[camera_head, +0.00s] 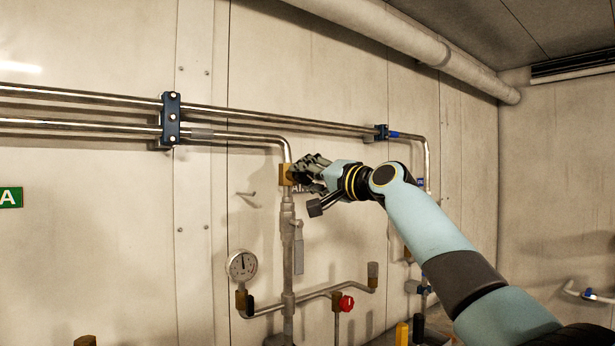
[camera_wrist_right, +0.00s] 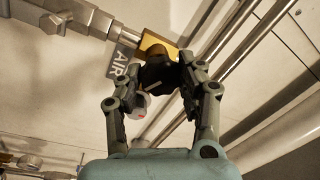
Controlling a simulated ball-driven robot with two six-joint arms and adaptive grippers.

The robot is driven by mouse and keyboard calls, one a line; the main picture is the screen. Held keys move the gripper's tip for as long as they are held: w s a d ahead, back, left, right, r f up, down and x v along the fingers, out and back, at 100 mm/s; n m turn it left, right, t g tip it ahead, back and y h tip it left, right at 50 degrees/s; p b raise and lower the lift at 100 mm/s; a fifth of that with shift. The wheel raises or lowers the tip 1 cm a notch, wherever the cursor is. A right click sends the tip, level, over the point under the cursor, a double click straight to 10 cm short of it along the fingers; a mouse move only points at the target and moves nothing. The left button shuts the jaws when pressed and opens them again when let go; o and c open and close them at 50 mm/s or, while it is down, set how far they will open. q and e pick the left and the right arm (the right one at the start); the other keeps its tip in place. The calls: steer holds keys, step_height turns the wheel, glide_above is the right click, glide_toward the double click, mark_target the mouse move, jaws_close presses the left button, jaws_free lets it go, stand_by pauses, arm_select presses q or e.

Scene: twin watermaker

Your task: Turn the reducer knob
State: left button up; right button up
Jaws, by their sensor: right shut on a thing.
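The reducer knob (camera_wrist_right: 158,74) is a black knob on a brass body (camera_wrist_right: 154,45), seen in the right wrist view. The brass body also shows in the head view (camera_head: 286,175), on the vertical pipe under the bend. My right gripper (camera_head: 300,172) reaches it from the right. In the right wrist view my right gripper (camera_wrist_right: 160,84) has a finger on each side of the black knob and is shut on it. In the head view the fingers hide the knob. A tag reading AIR (camera_wrist_right: 121,60) sits beside the brass body. My left gripper is not in view.
A pressure gauge (camera_head: 242,265) and a red knob (camera_head: 346,303) are on the lower piping. Steel pipes (camera_head: 260,116) run along the wall in blue clamps (camera_head: 170,118). A white pipe (camera_head: 385,30) crosses above. Right of my arm the wall is mostly clear.

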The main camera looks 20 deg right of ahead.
steer(key=o, duration=1.2)
steer(key=shift+c, duration=0.2)
steer(key=shift+s, duration=0.1)
steer(key=v, duration=1.2)
steer(key=shift+f, duration=0.1)
